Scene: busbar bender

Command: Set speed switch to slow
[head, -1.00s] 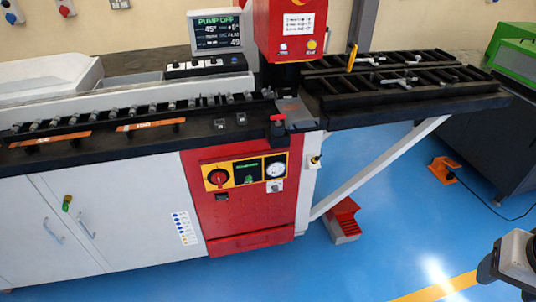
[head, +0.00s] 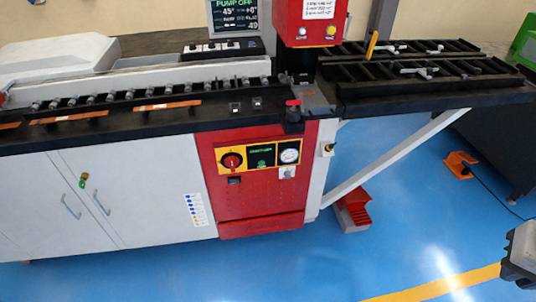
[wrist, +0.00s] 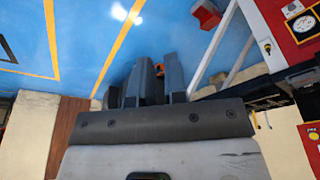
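The red control panel (head: 262,195) on the machine front carries a red rotary knob (head: 232,160) on a yellow plate, a small green-lit display (head: 262,156) and a round gauge (head: 289,156). A small switch (head: 287,173) sits on a light plate below the gauge. Labels are too small to read, so I cannot tell which control is the speed switch or its setting. My gripper (wrist: 159,75) is in the wrist view, empty, with a gap between its dark fingers. It points over the blue floor, well away from the panel.
The black worktop (head: 160,125) overhangs the panel, with a red-topped block (head: 292,112) at its edge. A white diagonal brace (head: 395,158) stands right of the panel above a red step (head: 353,212). An orange pedal (head: 460,165) lies farther right. The floor in front is clear.

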